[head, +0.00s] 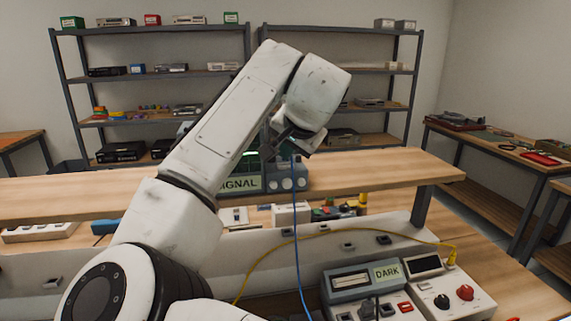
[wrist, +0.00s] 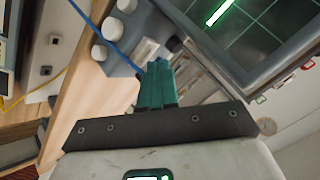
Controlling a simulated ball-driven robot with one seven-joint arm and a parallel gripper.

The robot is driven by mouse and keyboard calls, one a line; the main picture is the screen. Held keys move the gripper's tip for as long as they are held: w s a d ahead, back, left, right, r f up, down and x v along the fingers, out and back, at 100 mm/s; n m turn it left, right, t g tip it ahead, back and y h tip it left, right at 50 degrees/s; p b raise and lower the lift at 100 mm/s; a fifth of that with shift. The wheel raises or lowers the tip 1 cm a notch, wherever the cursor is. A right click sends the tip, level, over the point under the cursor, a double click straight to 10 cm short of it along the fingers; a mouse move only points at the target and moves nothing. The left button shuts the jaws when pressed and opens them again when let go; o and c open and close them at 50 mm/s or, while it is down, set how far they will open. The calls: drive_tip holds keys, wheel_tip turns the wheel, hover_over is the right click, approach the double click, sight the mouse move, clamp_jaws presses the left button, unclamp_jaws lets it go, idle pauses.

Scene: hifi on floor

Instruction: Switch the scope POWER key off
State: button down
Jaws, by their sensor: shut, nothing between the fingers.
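The scope stands on the raised wooden shelf, partly hidden behind my arm in the head view, with a SIGNAL label (head: 240,184) and pale round knobs (head: 287,184) low on its front. In the wrist view its dark gridded screen (wrist: 262,35) shows a lit green trace, and white knobs (wrist: 112,27) line its grey panel. A small pale key-like part (wrist: 146,50) sits on the panel just beyond my fingertips; I cannot read its label. My gripper (wrist: 157,68) has teal fingers, shut and empty, pointing at the panel. Whether they touch it I cannot tell.
A blue cable (head: 297,230) hangs in front of the shelf by the scope. A yellow cable (head: 340,230) arcs to the right. A DARK-labelled box (head: 345,282) and a red-knobbed box (head: 447,290) stand on the lower bench. Shelf room is clear right of the scope (head: 380,167).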

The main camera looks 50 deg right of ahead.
sight(288, 166)
drive_tip(key=shift+f, duration=0.1)
idle(0.6)
drive_tip(key=shift+f, duration=0.3)
drive_tip(key=shift+r+p, duration=0.45)
idle(0.4)
wheel_tip(288, 166, up, 6)
drive_tip(key=p, duration=0.5)
idle(0.6)
